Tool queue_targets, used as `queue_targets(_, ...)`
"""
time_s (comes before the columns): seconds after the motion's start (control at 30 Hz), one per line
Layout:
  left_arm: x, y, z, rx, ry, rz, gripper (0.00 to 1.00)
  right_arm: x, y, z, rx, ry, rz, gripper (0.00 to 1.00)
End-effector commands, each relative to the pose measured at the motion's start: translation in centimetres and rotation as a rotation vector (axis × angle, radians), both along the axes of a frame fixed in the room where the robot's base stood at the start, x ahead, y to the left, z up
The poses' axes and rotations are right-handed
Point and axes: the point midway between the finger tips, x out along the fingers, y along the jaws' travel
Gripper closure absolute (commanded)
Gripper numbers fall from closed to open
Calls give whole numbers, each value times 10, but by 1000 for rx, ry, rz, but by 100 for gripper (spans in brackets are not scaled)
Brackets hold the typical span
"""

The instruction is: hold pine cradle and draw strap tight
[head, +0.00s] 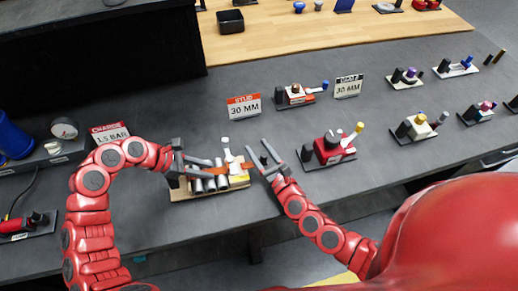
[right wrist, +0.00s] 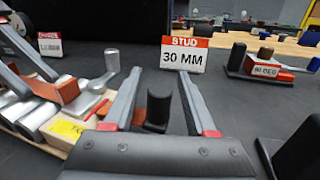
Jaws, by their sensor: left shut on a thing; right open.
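The pine cradle (head: 210,191) is a pale wooden board near the bench's front edge, with several grey cylinders (head: 209,184) and a yellow label (head: 240,180) on it. A brown-orange strap (head: 200,162) lies across the top, beside a light grey lever (head: 226,143). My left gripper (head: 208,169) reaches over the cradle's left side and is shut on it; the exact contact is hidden. My right gripper (head: 258,151) is open, just right of the cradle. In the right wrist view, its fingers (right wrist: 157,75) stand apart with a dark post seen between them; the cradle (right wrist: 80,145) is at left.
A red-topped "STUD 30 MM" sign (head: 244,106) stands behind the cradle. A red fixture with a yellow knob (head: 330,148) stands to the right. A "1.5 BAR" sign (head: 110,133) and a gauge (head: 64,128) are at left. Bench surface between cradle and red fixture is clear.

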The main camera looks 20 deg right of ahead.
Motion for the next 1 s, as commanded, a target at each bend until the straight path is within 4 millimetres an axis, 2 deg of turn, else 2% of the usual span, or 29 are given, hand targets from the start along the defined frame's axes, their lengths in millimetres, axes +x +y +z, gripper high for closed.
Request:
queue_targets(0.2,0,0,1,-2,-1,-1,100,0,0,0,1,0,0,43)
queue_targets(0.27,0,0,1,-2,-1,-1,100,0,0,0,1,0,0,52)
queue_targets(0.53,0,0,1,-2,-1,-1,100,0,0,0,1,-1,-1,100)
queue_targets(1.0,0,0,1,-1,-1,-1,100,0,-1,0,1,0,-3,100)
